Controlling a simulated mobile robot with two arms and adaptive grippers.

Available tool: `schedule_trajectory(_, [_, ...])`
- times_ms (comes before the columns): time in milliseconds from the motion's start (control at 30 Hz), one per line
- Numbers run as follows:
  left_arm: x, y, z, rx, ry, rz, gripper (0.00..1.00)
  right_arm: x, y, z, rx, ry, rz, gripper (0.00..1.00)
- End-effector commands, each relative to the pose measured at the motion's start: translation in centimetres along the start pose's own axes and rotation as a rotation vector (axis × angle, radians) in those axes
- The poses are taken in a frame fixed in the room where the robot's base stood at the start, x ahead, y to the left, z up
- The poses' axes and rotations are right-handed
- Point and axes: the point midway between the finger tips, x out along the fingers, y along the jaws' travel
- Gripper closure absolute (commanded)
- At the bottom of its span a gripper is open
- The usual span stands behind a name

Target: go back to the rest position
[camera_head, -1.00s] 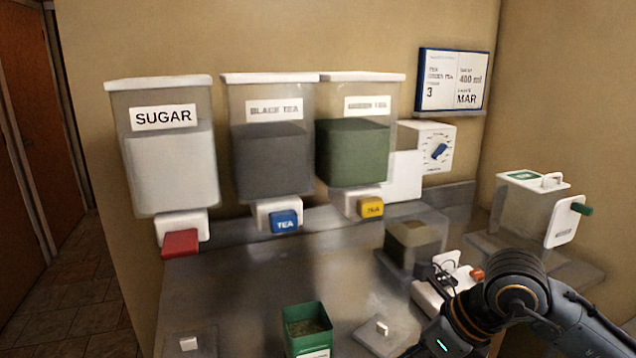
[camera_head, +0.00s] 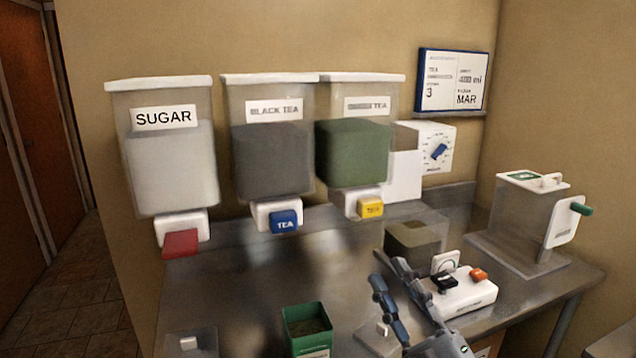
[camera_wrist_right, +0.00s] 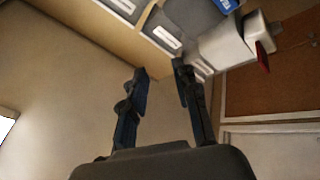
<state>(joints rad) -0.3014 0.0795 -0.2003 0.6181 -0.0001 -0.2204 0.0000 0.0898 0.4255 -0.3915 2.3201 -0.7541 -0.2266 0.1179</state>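My right gripper (camera_head: 389,258) is at the lower middle right of the head view, in front of a white device (camera_head: 462,298) with a black and an orange button. Its two dark fingers are apart with nothing between them. In the right wrist view the gripper (camera_wrist_right: 160,69) also shows open and empty, with the dispensers beyond it at the top. My left gripper is in neither view.
Sugar (camera_head: 170,165), black tea (camera_head: 272,160) and green tea (camera_head: 352,152) dispensers hang above the steel counter (camera_head: 255,282). A green box (camera_head: 307,345) stands at the front edge. A clear box (camera_head: 412,228) and a clear dispenser with a green tap (camera_head: 530,210) stand right.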

Motion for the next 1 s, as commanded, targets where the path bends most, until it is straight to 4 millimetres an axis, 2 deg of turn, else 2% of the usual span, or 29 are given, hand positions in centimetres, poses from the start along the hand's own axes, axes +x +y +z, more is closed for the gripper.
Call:
schedule_trajectory(33, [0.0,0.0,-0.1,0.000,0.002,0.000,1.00,-1.6,-0.8,3.2,0.088,-0.157,-0.006,0.70])
schedule_trajectory(100, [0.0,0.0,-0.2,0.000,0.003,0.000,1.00,-4.4,-2.4,7.4,0.201,-0.378,-0.026,0.70])
schedule_trajectory(167, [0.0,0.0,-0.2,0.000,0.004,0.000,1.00,-7.5,-4.2,10.5,0.286,-0.557,-0.057,0.70])
schedule_trajectory(200, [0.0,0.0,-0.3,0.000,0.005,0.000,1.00,-9.7,-5.5,12.1,0.339,-0.671,-0.082,0.70])
schedule_trajectory(267, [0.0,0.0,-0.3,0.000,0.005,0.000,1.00,-13.4,-7.5,14.0,0.414,-0.837,-0.127,0.70])
schedule_trajectory(300, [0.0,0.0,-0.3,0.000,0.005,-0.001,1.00,-16.0,-8.9,14.8,0.459,-0.942,-0.162,0.70])
schedule_trajectory(400, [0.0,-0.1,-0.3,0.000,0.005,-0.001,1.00,-22.3,-12.1,15.7,0.560,-1.177,-0.253,0.70])
schedule_trajectory(467, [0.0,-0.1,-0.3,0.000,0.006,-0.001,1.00,-25.7,-13.7,15.5,0.610,-1.294,-0.309,0.70])
schedule_trajectory(600, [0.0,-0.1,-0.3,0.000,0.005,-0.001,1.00,-32.1,-16.2,14.0,0.699,-1.509,-0.429,0.70])
schedule_trajectory(700, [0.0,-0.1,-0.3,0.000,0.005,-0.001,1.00,-36.0,-17.4,12.3,0.752,-1.635,-0.511,0.70])
schedule_trajectory(833, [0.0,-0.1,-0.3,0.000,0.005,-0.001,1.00,-40.4,-18.4,9.8,0.812,-1.777,-0.617,0.70])
schedule_trajectory(1000, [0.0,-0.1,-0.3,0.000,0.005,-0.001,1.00,-41.9,-22.4,12.7,0.807,-1.796,-0.634,0.70])
